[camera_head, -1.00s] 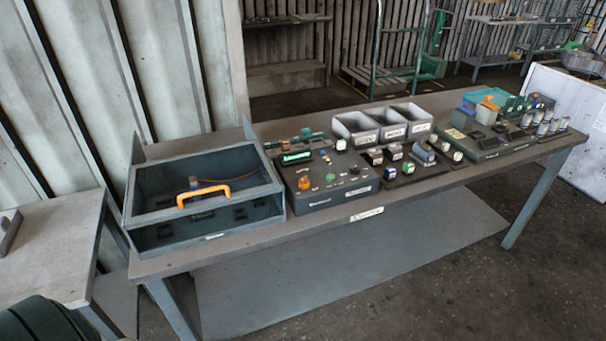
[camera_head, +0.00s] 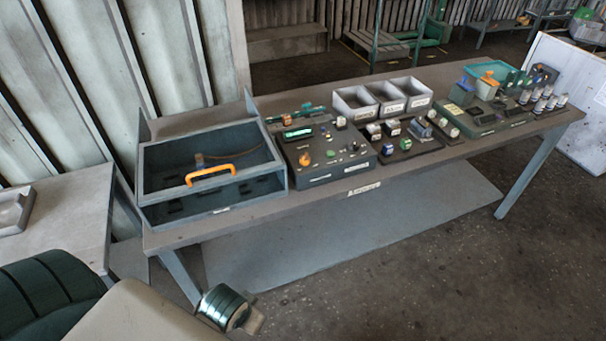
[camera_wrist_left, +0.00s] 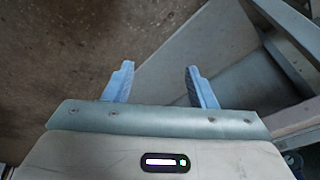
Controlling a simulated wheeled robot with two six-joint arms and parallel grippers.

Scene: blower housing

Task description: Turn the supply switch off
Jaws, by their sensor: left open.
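A dark control box (camera_head: 342,173) stands on the workbench, left of the middle. It carries an orange knob (camera_head: 305,159), a small lit green display (camera_head: 297,134) and several small buttons. I cannot tell which control is the supply switch, or its position. My left gripper (camera_wrist_left: 160,68) shows in the left wrist view, with its two blue fingers apart and nothing between them. It is over the floor, away from the control box. In the head view my left arm reaches in at the lower left, and its fingers do not show. My right gripper is out of view.
A dark case (camera_head: 214,208) with an orange handle (camera_head: 210,173) stands left of the control box. Grey bins (camera_head: 418,104) and small blocks are to its right. The workbench's front edge (camera_head: 365,190) lies between my left arm and the box. A side table (camera_head: 70,215) stands left.

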